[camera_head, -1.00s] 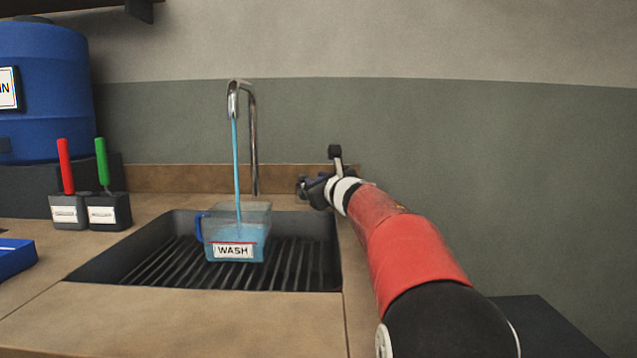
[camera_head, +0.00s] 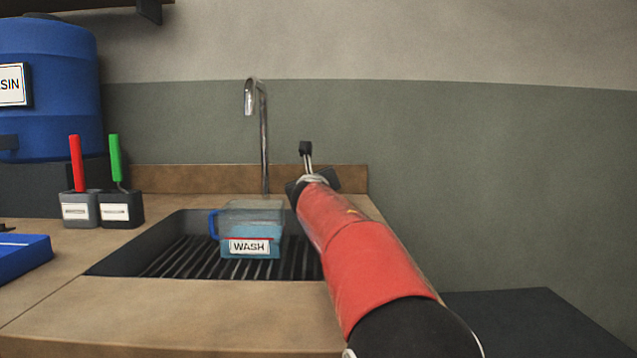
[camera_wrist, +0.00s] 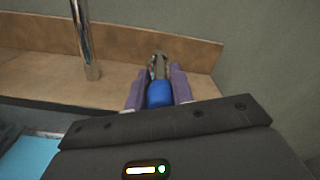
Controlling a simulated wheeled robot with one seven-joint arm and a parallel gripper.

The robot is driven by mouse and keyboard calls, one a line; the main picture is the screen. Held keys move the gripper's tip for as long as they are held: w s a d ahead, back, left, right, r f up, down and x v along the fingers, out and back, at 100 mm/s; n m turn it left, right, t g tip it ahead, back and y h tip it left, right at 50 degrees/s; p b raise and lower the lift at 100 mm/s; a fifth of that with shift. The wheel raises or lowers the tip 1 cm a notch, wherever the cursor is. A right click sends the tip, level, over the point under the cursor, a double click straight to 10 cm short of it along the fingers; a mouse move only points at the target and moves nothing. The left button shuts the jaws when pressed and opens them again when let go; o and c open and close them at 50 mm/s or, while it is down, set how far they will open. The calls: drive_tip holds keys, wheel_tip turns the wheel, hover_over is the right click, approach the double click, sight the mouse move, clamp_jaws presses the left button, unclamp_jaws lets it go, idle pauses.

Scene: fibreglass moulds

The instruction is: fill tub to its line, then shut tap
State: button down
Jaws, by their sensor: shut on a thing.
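The clear tub (camera_head: 238,214) labelled WASH stands on the ribbed sink floor. In the wrist view my gripper (camera_wrist: 159,90) is shut on the blue tap handle (camera_wrist: 160,96), right of the spout pipe (camera_wrist: 86,45). In the head view my arm hides the handle and fingertips.
The dark sink (camera_head: 120,262) is set in a tan counter (camera_head: 180,310). At left stand two small holders with a red-handled tool (camera_head: 76,163) and a green-handled tool (camera_head: 115,158), a blue drum (camera_head: 55,90) and a blue tray (camera_head: 22,258).

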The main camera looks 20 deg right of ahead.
idle(0.3)
drive_tip(key=c, duration=1.2)
unclamp_jaws()
drive_tip(key=shift+a, duration=0.1)
drive_tip(key=b+v, duration=0.1)
drive_tip(key=v, duration=0.6)
drive_tip(key=shift+s+a+b, duration=0.2)
drive_tip(key=shift+s+b, duration=0.1)
drive_tip(key=shift+s, duration=0.05)
